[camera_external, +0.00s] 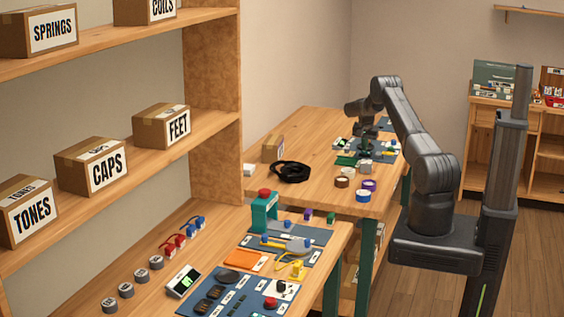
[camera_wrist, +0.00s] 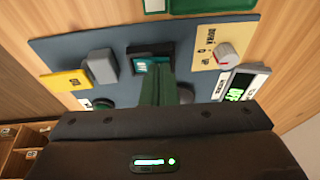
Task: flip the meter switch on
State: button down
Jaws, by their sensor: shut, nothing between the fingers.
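A meter (camera_wrist: 244,84) with a lit green display and a pale label beside it is at the right of the blue-grey mat in the wrist view. The display seems to read OFF, but it is tilted and partly cut by my gripper's body. A cream plate (camera_wrist: 208,56) with a round white and red knob sits just beyond it. My gripper (camera_wrist: 158,68) is shut and empty, its dark green fingers pointing at a black box (camera_wrist: 139,49) with a teal face, left of the plate. Contact cannot be told. In the external view my gripper (camera_external: 365,152) is low over the far bench.
A grey block (camera_wrist: 101,67) and a yellow part (camera_wrist: 66,80) are on the mat (camera_wrist: 190,35), left of the fingers. Tape rings (camera_external: 362,196) and a black coil (camera_external: 290,172) lie on the far bench (camera_external: 320,125). Bare wood shows beyond the mat.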

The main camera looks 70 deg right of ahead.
jog(key=shift+w+f+g+b, duration=0.25)
jog(key=shift+f+g+b, duration=0.25)
jog(key=shift+b, duration=0.4)
jog(key=shift+w, duration=0.1)
jog(key=shift+r, duration=0.1)
jog(key=shift+s, duration=0.25)
jog(key=shift+s+a+b, duration=0.1)
jog(key=shift+s+b, duration=0.2)
jog(key=shift+s, duration=0.5)
